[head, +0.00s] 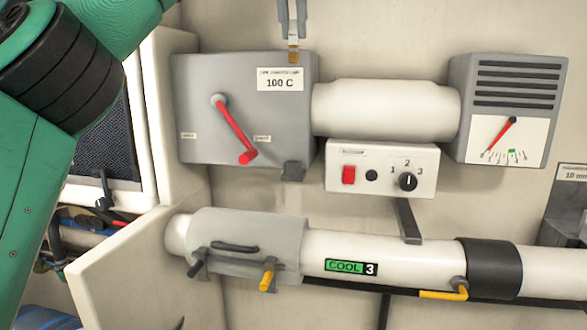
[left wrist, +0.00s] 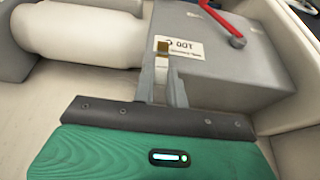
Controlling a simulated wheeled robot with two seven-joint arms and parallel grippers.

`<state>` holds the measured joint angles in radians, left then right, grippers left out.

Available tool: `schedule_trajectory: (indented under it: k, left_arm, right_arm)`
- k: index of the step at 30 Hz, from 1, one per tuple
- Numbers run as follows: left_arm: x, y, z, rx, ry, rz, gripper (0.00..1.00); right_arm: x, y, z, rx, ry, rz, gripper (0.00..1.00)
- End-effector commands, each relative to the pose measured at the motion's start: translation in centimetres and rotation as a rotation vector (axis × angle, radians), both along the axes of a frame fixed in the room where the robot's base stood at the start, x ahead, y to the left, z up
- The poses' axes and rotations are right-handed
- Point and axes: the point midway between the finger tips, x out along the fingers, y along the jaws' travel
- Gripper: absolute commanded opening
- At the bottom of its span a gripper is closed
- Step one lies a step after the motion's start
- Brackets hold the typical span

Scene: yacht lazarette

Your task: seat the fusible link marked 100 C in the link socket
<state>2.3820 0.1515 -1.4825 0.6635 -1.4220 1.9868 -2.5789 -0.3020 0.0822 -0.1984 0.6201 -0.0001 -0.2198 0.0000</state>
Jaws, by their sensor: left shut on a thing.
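My left gripper (head: 293,34) points down from the top of the head view and is shut on the fusible link (head: 293,52), a small pale piece with a brass-coloured end. In the left wrist view the link (left wrist: 162,50) sticks out past the fingertips, toward the grey housing (left wrist: 230,70). In the head view its lower end overlaps the top edge of the grey housing (head: 200,125), just above the "100 C" label (head: 280,79). I cannot make out the socket opening, nor whether the link touches it. Any marking on the link is too small to read. My right gripper is out of view.
A red lever (head: 232,130) stands out from the housing's front. A white cylinder (head: 385,108) joins it to a vented gauge box (head: 505,110). Below are a switch box (head: 385,185) and a white pipe (head: 420,250) with yellow handles. An open white door (head: 125,265) is at lower left.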

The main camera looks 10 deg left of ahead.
Motion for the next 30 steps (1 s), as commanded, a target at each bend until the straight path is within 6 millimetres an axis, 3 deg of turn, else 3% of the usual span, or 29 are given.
schedule_trajectory:
  k: [3,7,15,30]
  left_arm:
    - [-0.3,-0.1,0.8,0.001,-0.001,0.001,0.00]
    - [-0.4,0.0,-0.3,0.003,0.000,-0.001,0.00]
    - [-0.4,0.1,-5.6,0.002,0.001,-0.002,0.00]
    - [-0.4,0.0,-14.4,0.001,0.001,-0.001,0.00]
  right_arm:
    - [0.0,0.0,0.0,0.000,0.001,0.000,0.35]
    - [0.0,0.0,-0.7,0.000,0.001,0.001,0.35]
    - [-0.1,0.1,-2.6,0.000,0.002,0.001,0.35]
    - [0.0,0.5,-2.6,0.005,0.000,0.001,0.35]
